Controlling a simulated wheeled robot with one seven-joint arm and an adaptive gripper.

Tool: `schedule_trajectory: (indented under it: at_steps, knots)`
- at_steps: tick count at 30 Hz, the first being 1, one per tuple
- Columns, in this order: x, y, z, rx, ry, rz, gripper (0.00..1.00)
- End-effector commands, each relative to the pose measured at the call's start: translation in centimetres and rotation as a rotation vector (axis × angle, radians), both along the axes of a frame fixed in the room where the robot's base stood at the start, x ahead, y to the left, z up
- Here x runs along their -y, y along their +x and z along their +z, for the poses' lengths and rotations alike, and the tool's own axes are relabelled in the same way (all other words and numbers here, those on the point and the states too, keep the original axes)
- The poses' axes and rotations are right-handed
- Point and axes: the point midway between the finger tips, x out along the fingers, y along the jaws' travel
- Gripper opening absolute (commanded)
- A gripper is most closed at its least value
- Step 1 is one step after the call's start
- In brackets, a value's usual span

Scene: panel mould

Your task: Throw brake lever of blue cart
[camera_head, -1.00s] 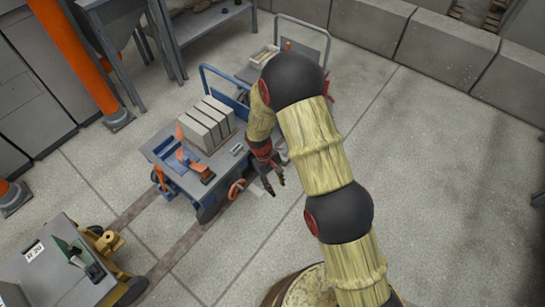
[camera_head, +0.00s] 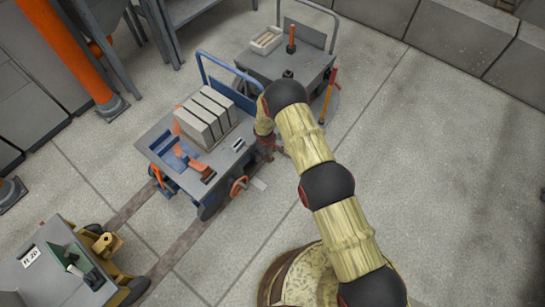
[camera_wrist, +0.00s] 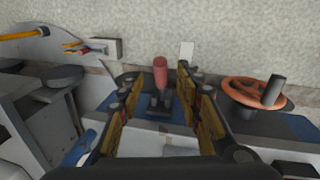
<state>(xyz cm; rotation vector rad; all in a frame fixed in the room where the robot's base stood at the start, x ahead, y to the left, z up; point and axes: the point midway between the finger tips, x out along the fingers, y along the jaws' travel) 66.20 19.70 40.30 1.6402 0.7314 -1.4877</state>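The blue cart (camera_head: 160,152) stands left of centre in the head view, with a stack of pale slabs (camera_head: 208,117) on its deck. My gripper (camera_head: 272,152) is at the cart's right side, and its fingers are hard to make out there. In the wrist view my gripper (camera_wrist: 160,105) is open, its two yellow-padded fingers spread wide. A lever with a red handle (camera_wrist: 160,70) and a dark base stands upright between them in the picture, with gaps on both sides. Whether the fingers reach around it in depth I cannot tell. The lever is not distinguishable in the head view.
An orange handwheel (camera_wrist: 254,92) is right of the lever; it also shows in the head view (camera_head: 238,187). A grey cart (camera_head: 285,66) with a red and yellow lever (camera_head: 328,95) stands behind. A grey machine (camera_head: 50,265) is at lower left. Floor on the right is clear.

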Motion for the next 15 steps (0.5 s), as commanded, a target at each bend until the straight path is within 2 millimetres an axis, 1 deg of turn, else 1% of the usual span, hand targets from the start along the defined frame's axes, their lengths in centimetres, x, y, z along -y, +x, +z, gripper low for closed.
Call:
schedule_trajectory:
  at_steps: [1,9,12,15]
  knots:
    - [0.1,0.0,-0.9,-0.002,-0.001,-0.001,0.35]
    - [0.6,0.6,-5.1,-0.002,-0.001,-0.003,0.35]
    - [0.6,0.8,-6.2,-0.002,-0.001,-0.003,0.35]
    - [0.7,0.9,-6.8,0.000,0.000,-0.003,0.35]
